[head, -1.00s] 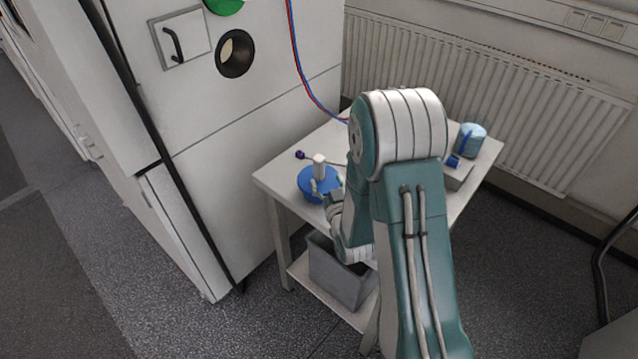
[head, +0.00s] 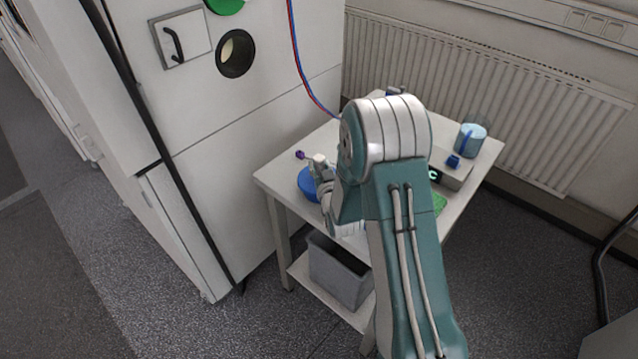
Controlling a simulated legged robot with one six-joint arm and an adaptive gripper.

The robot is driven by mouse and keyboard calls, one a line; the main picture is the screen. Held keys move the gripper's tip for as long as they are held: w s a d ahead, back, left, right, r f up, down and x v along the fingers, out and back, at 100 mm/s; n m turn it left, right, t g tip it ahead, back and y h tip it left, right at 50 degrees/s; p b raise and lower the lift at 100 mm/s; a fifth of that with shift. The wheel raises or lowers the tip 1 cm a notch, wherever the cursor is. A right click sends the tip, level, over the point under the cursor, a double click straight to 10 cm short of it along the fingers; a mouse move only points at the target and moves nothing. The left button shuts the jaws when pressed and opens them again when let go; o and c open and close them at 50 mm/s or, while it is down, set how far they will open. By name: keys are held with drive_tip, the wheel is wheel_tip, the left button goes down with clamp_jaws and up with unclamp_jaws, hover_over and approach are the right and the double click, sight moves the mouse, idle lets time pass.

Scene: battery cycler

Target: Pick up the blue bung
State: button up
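The blue bung (head: 305,183) is a round blue disc on the near left part of the white table. The white top of its handle (head: 319,159) shows just above my gripper. My gripper (head: 322,174) is at the handle, low over the bung, and hides the bung's right part. The fingers are small and partly covered by my own wrist, so I cannot tell whether they are open, shut or touching the handle.
The white table (head: 283,180) stands beside a tall white cabinet (head: 245,115) with a round dark-rimmed port (head: 236,53). A purple-tipped item (head: 300,155) lies behind the bung.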

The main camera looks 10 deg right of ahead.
sight(320, 158)
drive_tip(key=shift+r, duration=0.15)
clamp_jaws()
wheel_tip(320, 158, up, 4)
drive_tip(key=shift+s+d+f, duration=0.1)
drive_tip(key=shift+f, duration=0.1)
drive_tip(key=s+d+r, duration=0.4)
drive_tip(key=s+r, duration=0.1)
drive_tip(key=r, duration=0.2)
drive_tip(key=s+d+r, duration=0.4)
drive_tip(key=s+r, duration=0.2)
drive_tip(key=r, duration=0.1)
idle(0.4)
